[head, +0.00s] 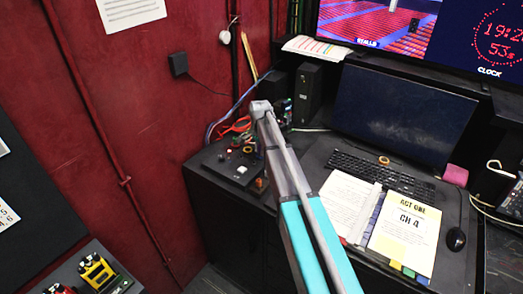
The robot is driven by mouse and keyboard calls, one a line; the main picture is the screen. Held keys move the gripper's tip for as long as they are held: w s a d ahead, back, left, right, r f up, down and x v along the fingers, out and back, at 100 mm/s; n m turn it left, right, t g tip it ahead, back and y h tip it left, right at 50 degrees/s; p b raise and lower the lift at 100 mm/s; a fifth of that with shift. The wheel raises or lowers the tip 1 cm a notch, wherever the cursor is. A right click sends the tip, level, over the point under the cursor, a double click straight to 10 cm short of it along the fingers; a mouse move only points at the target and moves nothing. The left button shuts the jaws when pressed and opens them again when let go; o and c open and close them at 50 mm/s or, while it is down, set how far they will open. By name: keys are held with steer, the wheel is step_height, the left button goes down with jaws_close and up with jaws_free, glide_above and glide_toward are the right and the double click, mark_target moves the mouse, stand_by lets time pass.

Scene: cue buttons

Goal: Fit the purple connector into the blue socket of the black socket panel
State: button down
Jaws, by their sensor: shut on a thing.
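My arm reaches in from the bottom over the desk, and its far end is a grey joint near the back left of the desk. My gripper cannot be made out; it is hidden beyond or behind that joint. I cannot see the purple connector. A dark panel (226,172) with a white square button and small coloured parts lies on the left end of the desk, left of my arm. I cannot tell whether it is the black socket panel, and no blue socket can be made out on it.
Red and blue cables (238,127) crowd the desk's back left beside a black box (307,93). A monitor (402,115), keyboard (380,172), papers (404,238) and mouse (456,239) fill the right. A red wall (130,90) stands left. A yellow device (97,270) sits at lower left.

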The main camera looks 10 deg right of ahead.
steer(key=shift+f+b, duration=0.45)
steer(key=shift+f, duration=0.05)
stand_by(0.5)
steer(key=shift+c, duration=2.3)
jaws_free()
steer(key=shift+o, duration=0.8)
steer(key=shift+r, duration=0.15)
steer(key=shift+r+p, duration=3.4)
steer(key=shift+p, duration=0.15)
steer(key=s+n, duration=1.2)
steer(key=s, duration=1.7)
steer(key=shift+d, duration=0.35)
